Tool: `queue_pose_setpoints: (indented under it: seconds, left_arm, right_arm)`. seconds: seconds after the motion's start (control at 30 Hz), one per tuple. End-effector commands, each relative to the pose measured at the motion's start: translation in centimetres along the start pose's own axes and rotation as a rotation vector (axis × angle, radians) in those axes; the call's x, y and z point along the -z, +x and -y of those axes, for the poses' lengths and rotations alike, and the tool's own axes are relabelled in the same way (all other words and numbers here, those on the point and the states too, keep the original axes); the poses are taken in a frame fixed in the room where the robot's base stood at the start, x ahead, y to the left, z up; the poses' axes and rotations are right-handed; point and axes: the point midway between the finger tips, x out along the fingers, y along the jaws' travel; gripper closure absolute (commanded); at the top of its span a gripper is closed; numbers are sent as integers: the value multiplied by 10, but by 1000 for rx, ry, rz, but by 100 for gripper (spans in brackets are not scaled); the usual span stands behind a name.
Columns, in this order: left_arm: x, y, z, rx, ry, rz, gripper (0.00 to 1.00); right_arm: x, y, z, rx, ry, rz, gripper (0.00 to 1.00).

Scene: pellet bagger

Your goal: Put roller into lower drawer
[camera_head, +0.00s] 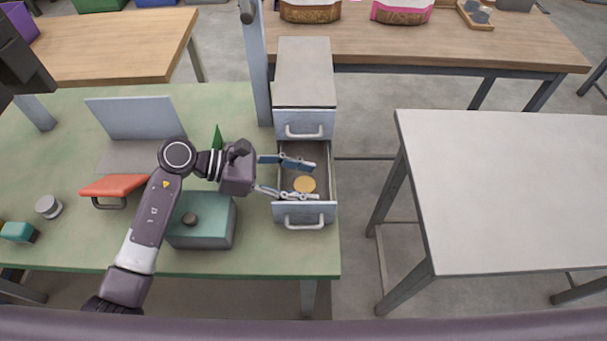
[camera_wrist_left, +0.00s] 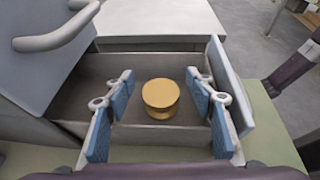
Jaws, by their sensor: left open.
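The roller (camera_head: 305,184) is a small golden cylinder lying inside the open lower drawer (camera_head: 326,208). In the left wrist view the roller (camera_wrist_left: 161,97) stands upright on the drawer floor, between and apart from the two blue-padded fingers. My left gripper (camera_head: 302,179) is open and reaches into the drawer from the left, with its fingers on either side of the roller. The lower drawer also shows in the left wrist view (camera_wrist_left: 240,90). The upper drawer (camera_head: 306,124) above it is shut. My right gripper is not in view.
The drawer unit (camera_head: 305,70) stands on the green table (camera_head: 65,240). A teal-topped box (camera_head: 203,232), a red-handled object (camera_head: 113,186) and a laptop-like grey panel (camera_head: 136,118) lie left of it. An empty white table (camera_head: 510,190) is at the right.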

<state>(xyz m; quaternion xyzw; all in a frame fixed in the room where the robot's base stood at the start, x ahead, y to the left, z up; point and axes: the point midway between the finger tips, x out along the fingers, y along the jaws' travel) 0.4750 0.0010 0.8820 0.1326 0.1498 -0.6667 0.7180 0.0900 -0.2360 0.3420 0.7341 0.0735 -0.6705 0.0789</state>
Motion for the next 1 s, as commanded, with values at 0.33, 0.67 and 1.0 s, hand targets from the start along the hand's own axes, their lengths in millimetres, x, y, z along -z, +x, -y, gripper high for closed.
queue_pose_setpoints:
  seconds: [0.33, 0.67, 1.0]
  left_arm:
    - [2, -84, -3, -10, 6, 0, 50]
    - [-3, -120, -2, -9, 6, 6, 50]
    - [-4, -121, -2, -9, 7, 8, 50]
  right_arm:
    - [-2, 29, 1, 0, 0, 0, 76]
    - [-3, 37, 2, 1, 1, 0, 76]
    - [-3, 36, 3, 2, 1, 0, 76]
